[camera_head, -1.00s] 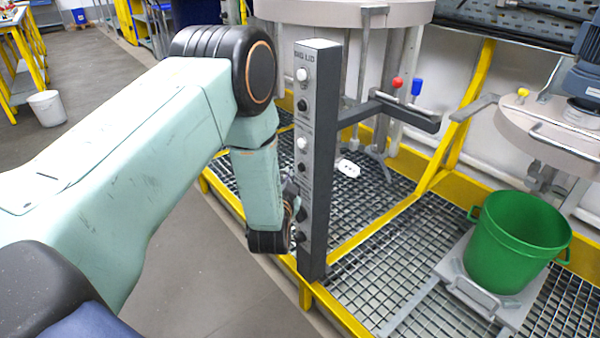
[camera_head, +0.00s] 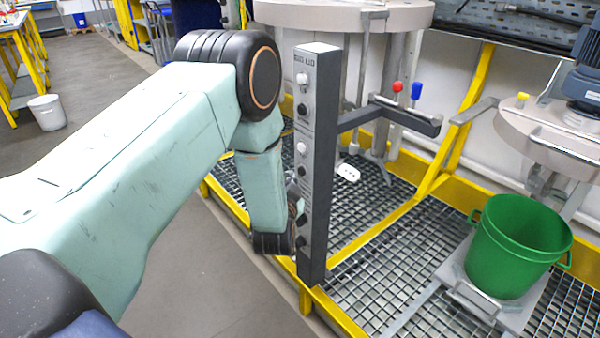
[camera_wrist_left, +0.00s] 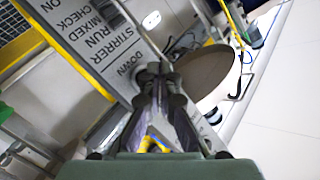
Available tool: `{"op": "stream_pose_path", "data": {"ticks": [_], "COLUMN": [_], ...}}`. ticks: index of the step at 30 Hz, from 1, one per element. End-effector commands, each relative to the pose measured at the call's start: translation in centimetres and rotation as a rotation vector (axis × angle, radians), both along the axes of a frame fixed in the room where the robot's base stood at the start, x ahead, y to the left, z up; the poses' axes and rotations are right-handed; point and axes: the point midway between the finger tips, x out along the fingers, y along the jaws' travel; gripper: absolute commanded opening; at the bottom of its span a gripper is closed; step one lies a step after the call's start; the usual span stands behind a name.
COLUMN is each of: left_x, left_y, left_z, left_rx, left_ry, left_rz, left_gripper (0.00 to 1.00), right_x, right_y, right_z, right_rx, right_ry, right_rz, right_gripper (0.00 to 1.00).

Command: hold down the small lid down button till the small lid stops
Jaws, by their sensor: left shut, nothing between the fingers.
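The dark control post (camera_head: 321,150) stands upright in the head view, with a light label strip and several knobs and buttons. Its top label reads BIG LID. My left gripper (camera_head: 296,192) is at the strip's lower half, mostly hidden by my wrist. In the left wrist view my left gripper (camera_wrist_left: 158,74) is shut and empty, its tips against or just before the panel (camera_wrist_left: 95,35) beside the word DOWN. The button there is hidden by the fingertips, so I cannot tell whether it is pressed in. A round lid (camera_head: 510,130) with a motor is at the right.
A green bucket (camera_head: 512,245) stands on a metal trolley (camera_head: 450,275) below the lid at the right. A larger round lid (camera_head: 340,14) is behind the post. Yellow frame beams (camera_head: 440,165) and grating (camera_head: 375,270) surround the post.

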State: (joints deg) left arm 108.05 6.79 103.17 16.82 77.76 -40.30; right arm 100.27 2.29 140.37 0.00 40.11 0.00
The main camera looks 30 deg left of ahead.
Motion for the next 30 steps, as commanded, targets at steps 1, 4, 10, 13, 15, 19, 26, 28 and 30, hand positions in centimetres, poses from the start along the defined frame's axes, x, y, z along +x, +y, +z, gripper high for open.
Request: {"op": "stream_pose_path", "data": {"ticks": [1,4,10,13,15,19,26,28,30], "left_x": [-0.01,-0.01,-0.01,-0.01,-0.01,0.10,0.74,0.80,0.79], "left_y": [0.01,0.01,0.01,0.01,0.02,-0.04,-0.31,-0.33,-0.32], "left_z": [-0.02,-0.02,-0.02,-0.02,-0.01,-0.02,-0.02,-0.02,-0.02], "left_rx": [0.000,0.000,0.000,0.000,0.000,0.000,0.000,0.000,0.000], "left_ry": [0.000,0.000,0.000,0.000,0.000,0.000,0.000,0.000,0.000], "left_rz": [0.000,0.000,0.000,0.000,0.000,0.000,0.000,0.000,0.000], "left_gripper": [0.00,0.00,0.00,0.00,0.00,0.00,0.00,0.00,0.00], "right_x": [0.00,0.00,0.00,0.00,0.00,-0.01,0.00,0.00,-0.01], "right_y": [0.00,0.00,0.00,0.00,0.00,0.00,0.00,0.00,0.00], "right_z": [0.00,0.00,0.00,0.00,0.00,-0.02,-0.09,-0.09,-0.09], "right_rx": [0.000,0.000,0.000,0.000,0.000,0.000,0.000,0.000,0.000], "right_ry": [0.000,0.000,0.000,0.000,0.000,0.000,0.000,0.000,0.000], "right_rz": [0.000,0.000,0.000,0.000,0.000,0.000,0.000,0.000,0.000], "right_gripper": [0.00,0.00,0.00,0.00,0.00,0.00,0.00,0.00,0.00]}}
